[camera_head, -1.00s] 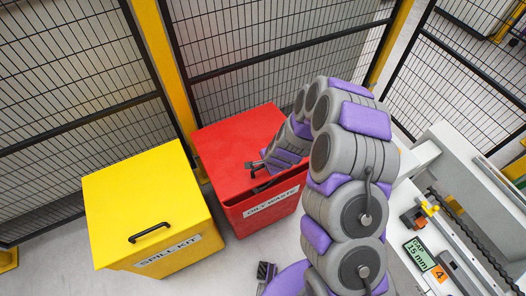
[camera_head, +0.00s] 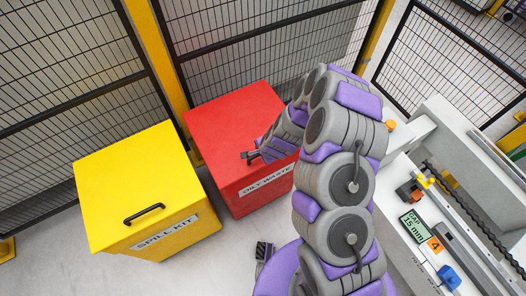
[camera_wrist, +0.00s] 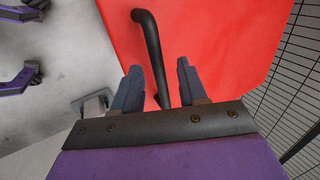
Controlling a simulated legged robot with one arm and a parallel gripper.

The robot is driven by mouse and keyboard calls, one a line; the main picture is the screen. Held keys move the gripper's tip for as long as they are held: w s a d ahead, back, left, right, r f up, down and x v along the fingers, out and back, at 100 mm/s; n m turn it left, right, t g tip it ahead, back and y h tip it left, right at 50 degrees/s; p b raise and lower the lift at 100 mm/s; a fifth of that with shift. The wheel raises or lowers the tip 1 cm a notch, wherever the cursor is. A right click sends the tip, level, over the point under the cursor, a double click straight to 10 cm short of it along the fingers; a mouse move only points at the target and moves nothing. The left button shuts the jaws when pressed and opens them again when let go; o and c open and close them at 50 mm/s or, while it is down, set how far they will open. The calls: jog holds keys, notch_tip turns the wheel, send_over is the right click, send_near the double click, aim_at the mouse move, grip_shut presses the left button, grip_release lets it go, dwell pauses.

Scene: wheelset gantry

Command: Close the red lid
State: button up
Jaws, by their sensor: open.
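The red lid (camera_head: 230,115) lies on top of the red bin labelled "OILY WASTE" (camera_head: 242,196). It looks level with the bin, and no gap shows along the visible front edge. My arm hides the lid's right part. My gripper (camera_head: 250,156) is at the lid's front edge. In the wrist view, my gripper (camera_wrist: 156,72) is open, with its fingers on either side of the black lid handle (camera_wrist: 152,45). I cannot tell whether the fingers touch the handle. The red lid fills the upper right there (camera_wrist: 215,45).
A yellow "SPILL KIT" bin (camera_head: 135,180) with a black handle stands close on the left. Mesh fencing (camera_head: 260,45) with yellow posts runs behind both bins. A white machine bench (camera_head: 410,225) stands on the right. Grey floor (camera_head: 185,265) is clear in front.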

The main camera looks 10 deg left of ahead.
jog(key=shift+d+r, duration=0.2)
jog(key=p+v, duration=0.4)
jog(key=v, duration=1.2)
jog(key=shift+s+r+p, duration=0.2)
jog(key=shift+r+p, duration=0.1)
jog(key=shift+r, duration=0.1)
jog(key=shift+a, duration=0.2)
jog(key=shift+d, duration=0.1)
